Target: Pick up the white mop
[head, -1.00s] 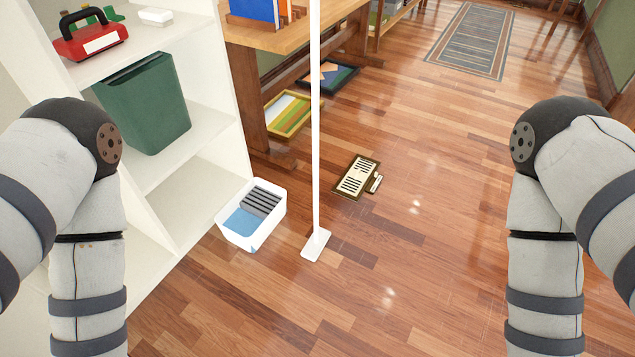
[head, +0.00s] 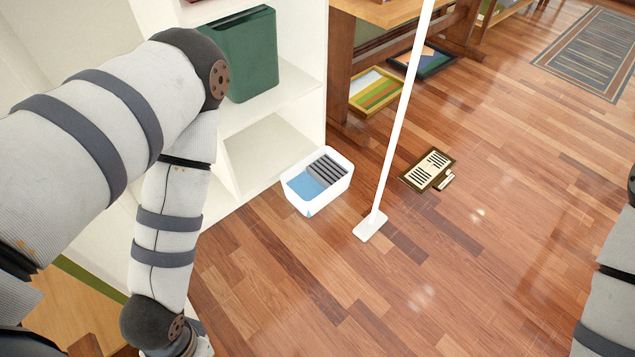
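The white mop (head: 397,125) stands nearly upright on the wooden floor, with a long thin handle and a small flat rectangular head (head: 370,226) at its foot. The top of its handle is cut off by the upper edge of the view. My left arm reaches down at the left of the view, well apart from the mop. My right arm shows only partly at the right edge. Neither gripper's fingers can be seen. Nothing touches the mop handle in view.
A white bucket (head: 342,190) with a grey ridged part and blue inside stands left of the mop head. A framed panel (head: 428,171) lies on the floor to the right. A white shelf (head: 290,90) holds a green bin (head: 240,55). Open floor lies in front and right.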

